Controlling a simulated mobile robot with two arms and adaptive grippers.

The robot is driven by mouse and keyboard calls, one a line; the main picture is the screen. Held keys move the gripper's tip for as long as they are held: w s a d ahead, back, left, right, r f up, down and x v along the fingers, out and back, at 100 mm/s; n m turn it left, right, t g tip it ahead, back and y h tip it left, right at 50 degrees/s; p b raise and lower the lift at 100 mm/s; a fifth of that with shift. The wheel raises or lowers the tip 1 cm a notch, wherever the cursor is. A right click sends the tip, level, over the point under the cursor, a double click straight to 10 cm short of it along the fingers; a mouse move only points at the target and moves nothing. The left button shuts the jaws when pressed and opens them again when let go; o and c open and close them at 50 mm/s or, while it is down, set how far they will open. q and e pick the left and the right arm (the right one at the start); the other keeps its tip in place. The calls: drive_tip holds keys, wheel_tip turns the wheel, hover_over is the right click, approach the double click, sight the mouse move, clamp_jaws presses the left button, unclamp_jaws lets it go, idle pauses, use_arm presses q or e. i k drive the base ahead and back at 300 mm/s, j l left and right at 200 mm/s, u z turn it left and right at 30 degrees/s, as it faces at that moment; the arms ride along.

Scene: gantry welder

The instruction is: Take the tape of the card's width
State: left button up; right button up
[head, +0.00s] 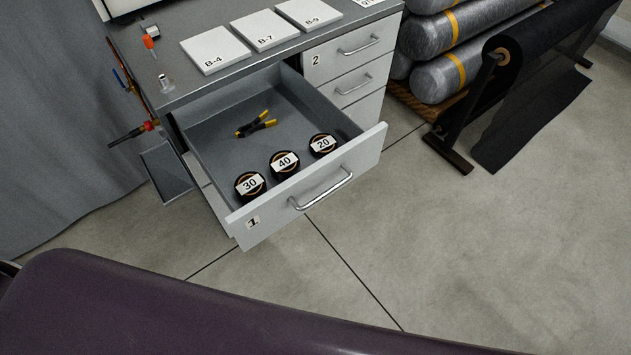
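Three dark rolls of tape lie along the front of the open drawer, each with a white number label. The left roll reads 30 (250,184), the middle roll reads 40 (284,162) and the right roll reads 20 (322,144). The drawer (346,162) is marked 1 and pulled well out. A card lies at the top edge of the cabinet top, partly cut off by the frame (366,2); its text is too small to read fully. Neither of my grippers is in view.
Yellow-and-black pliers (256,124) lie in the drawer behind the rolls. White plates marked B-4 (214,50), B-7 (264,30) and B-9 (308,13) lie on the cabinet top. Grey cylinders (440,81) and a black roll on a stand (520,48) stand right. The floor in front is clear.

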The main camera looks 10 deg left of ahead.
sight(246, 181)
drive_tip(key=i+l+u, duration=0.15)
drive_tip(key=i+l, duration=0.15)
drive_tip(key=i+l+u, duration=0.2)
drive_tip(key=l, duration=0.2)
drive_tip(key=i+l+u, duration=0.15)
drive_tip(key=l, duration=0.25)
drive_tip(key=i+l+u, duration=0.15)
drive_tip(key=i+l, duration=0.15)
drive_tip(key=l, duration=0.15)
drive_tip(key=j+u, duration=0.15)
drive_tip(key=u, duration=0.2)
drive_tip(key=j+u, duration=0.15)
drive_tip(key=u, duration=0.15)
drive_tip(key=j+u, duration=0.2)
drive_tip(key=u, duration=0.15)
